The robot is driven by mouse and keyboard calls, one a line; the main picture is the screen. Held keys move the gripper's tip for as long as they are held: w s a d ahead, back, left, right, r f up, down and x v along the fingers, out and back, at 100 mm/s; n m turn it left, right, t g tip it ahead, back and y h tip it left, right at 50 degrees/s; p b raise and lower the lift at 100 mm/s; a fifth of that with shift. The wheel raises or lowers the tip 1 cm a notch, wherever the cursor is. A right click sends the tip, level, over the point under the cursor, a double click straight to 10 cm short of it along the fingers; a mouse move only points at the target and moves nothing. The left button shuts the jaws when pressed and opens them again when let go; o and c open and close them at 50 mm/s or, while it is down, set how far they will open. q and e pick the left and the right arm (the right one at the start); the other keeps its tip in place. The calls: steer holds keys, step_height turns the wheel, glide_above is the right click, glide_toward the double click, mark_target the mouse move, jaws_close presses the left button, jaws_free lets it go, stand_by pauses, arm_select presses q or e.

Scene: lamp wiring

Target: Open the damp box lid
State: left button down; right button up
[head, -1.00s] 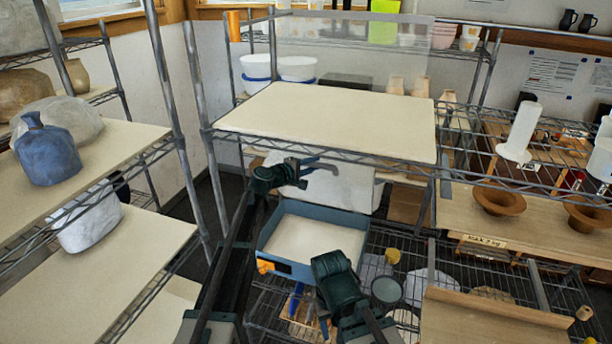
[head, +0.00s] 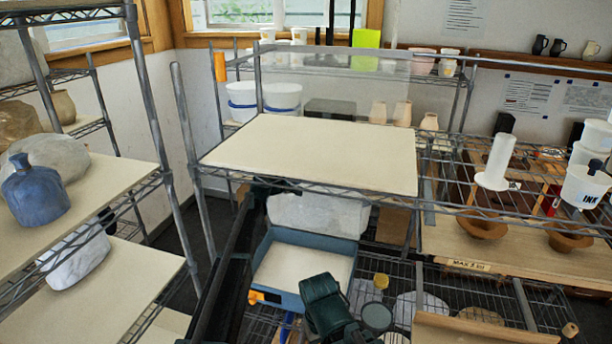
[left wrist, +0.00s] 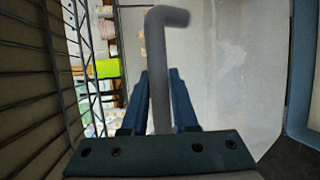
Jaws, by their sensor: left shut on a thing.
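The damp box (head: 285,297), a blue-grey box with a pale inside and an orange piece on its front left corner, sits on the lower wire shelf. A whitish, cloudy panel (head: 318,215), apparently its lid, stands raised behind the box; its top is hidden by the upper shelf. The panel also shows in the left wrist view (left wrist: 225,70). There my left gripper (left wrist: 160,88) is shut on a grey hooked handle (left wrist: 165,35) in front of the panel. In the head view that gripper is mostly hidden by the shelf. My right gripper (head: 328,305) is beside the box's front right; its fingers cannot be made out.
The upper shelf board (head: 315,155) overhangs the box. A blue vase (head: 35,190) and a pale stone-like piece stand on the left shelving.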

arm_select(q)
steer(key=c, duration=1)
jaws_free()
steer(key=shift+s, duration=0.1)
steer(key=p+v, duration=0.2)
steer(key=v, duration=1.1)
steer(key=shift+s+a+r+p, duration=0.15)
steer(key=shift+s+a+p, duration=0.1)
steer(key=shift+p, duration=0.1)
